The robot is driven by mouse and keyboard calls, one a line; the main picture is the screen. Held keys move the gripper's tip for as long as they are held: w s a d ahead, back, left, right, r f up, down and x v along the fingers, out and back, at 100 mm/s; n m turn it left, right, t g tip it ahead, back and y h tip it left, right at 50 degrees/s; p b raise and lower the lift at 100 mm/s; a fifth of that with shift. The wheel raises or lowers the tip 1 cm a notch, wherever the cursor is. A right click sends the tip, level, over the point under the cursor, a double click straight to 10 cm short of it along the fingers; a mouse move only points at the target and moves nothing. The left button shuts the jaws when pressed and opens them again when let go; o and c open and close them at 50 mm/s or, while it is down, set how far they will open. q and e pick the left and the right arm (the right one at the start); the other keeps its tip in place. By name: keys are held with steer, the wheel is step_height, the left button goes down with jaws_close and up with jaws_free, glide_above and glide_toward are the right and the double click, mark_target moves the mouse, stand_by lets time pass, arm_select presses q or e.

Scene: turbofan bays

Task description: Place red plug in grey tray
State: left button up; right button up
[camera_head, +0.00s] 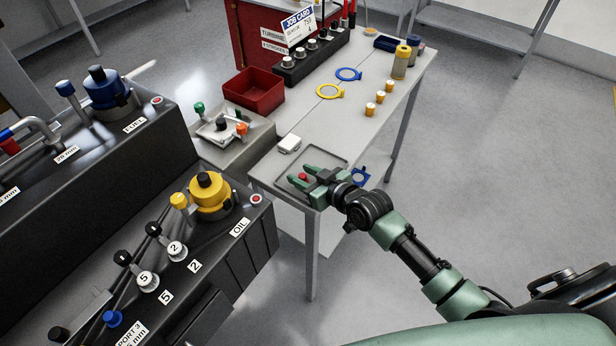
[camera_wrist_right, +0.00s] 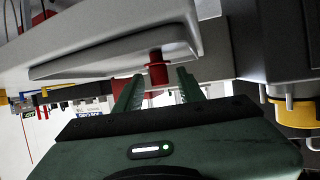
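The red plug (camera_head: 303,176) is at the near side of the shallow grey tray (camera_head: 341,156) on the near end of the table. My right gripper (camera_head: 307,179) reaches in from the right, with its green fingers spread around the plug. In the right wrist view, the red plug (camera_wrist_right: 158,72) sits between the two fingertips (camera_wrist_right: 158,82) with gaps on both sides. It appears to rest against the tray (camera_wrist_right: 90,68), though the contact is not fully clear. My left gripper is not in view.
A small white block (camera_head: 289,144) lies left of the tray, and a blue bracket (camera_head: 360,177) is right of it. A red bin (camera_head: 253,91), yellow ring (camera_head: 330,91) and amber cylinders (camera_head: 380,97) are farther back. The dark oil panel (camera_head: 210,255) stands at left.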

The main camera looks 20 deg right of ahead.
steer(key=shift+s+d+r, duration=0.1)
steer(key=shift+s, duration=0.15)
steer(key=b+v, duration=0.2)
steer(key=v, duration=0.8)
steer(key=s+d+f+m+g+h, duration=0.1)
steer(key=s+d+f+h, duration=0.15)
steer(key=f, duration=0.75)
steer(key=s+d+f+m+g+h, duration=0.15)
steer(key=d+f, duration=0.25)
steer(key=f, duration=0.5)
steer(key=s+d+f+g+h, duration=0.1)
steer(key=s+f+g, duration=0.1)
steer(key=s+f, duration=0.35)
steer(key=s+d+f+g, duration=0.1)
steer(key=s+f, duration=0.2)
steer(key=f, duration=0.6)
steer(key=s+a+f+g, duration=0.1)
steer(key=s+f+g, duration=0.1)
steer(key=s+f, duration=0.3)
steer(key=s+a+f+g, duration=0.2)
steer(key=s+f, duration=0.4)
steer(key=s, duration=0.8)
steer(key=s+a+f+g, duration=0.2)
steer(key=s+f, duration=0.3)
steer(key=s, duration=0.4)
steer(key=shift+s+a+f, duration=0.2)
steer(key=shift+s+f, duration=0.15)
steer(key=shift+f, duration=0.05)
steer(key=shift+n, duration=0.25)
